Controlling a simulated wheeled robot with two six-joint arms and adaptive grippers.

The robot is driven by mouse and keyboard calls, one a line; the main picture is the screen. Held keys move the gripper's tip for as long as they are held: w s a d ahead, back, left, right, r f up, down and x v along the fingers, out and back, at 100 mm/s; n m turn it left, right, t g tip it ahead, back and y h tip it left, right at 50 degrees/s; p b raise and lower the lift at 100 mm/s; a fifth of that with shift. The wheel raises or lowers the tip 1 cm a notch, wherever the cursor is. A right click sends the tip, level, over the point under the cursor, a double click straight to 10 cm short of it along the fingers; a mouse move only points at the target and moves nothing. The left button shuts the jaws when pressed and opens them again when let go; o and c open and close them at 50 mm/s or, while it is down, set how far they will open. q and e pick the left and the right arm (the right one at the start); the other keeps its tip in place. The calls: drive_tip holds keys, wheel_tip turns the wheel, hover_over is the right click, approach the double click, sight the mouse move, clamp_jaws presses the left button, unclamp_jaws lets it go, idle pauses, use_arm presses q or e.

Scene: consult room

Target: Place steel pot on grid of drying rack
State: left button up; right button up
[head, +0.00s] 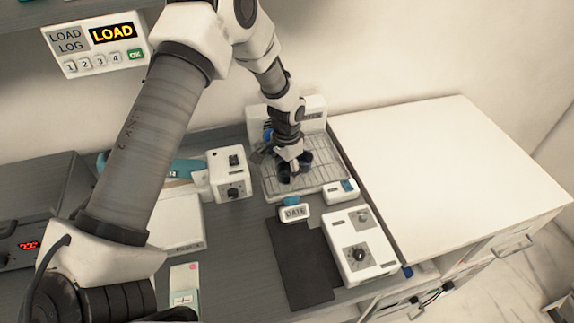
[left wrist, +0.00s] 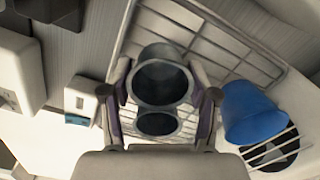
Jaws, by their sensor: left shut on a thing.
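The drying rack (head: 335,181) is a pale tray with a wire grid, in the middle of the head view against the wall. Its grid wires (left wrist: 215,45) also show in the left wrist view. My left gripper (head: 292,168) is over the grid, pointing down. In the left wrist view its fingers (left wrist: 160,95) are shut on the dark grey steel pot (left wrist: 150,55), one on each side. A second, smaller round opening shows just below the pot's mouth; I cannot tell whether it is a separate vessel. Whether the pot touches the grid is unclear.
A blue cup (left wrist: 250,112) is beside the right finger, near a slotted part of the rack. A white knob box (head: 231,175) stands left of the rack, another (head: 356,250) in front. A dark mat (head: 303,265) lies nearer. The white cabinet top (head: 440,170) is clear.

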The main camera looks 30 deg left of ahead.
use_arm(q)
drive_tip(key=shift+s+r, duration=0.15)
drive_tip(key=shift+s, duration=0.35)
drive_tip(key=shift+c, duration=0.2)
drive_tip(key=o, duration=1.3)
drive_tip(key=shift+w+f, duration=0.25)
drive_tip(key=shift+f, duration=0.05)
drive_tip(key=shift+w, duration=0.1)
use_arm(e)
drive_tip(key=shift+s+d, duration=0.1)
use_arm(q)
drive_tip(key=shift+r, duration=0.1)
use_arm(e)
drive_tip(key=shift+s, duration=0.1)
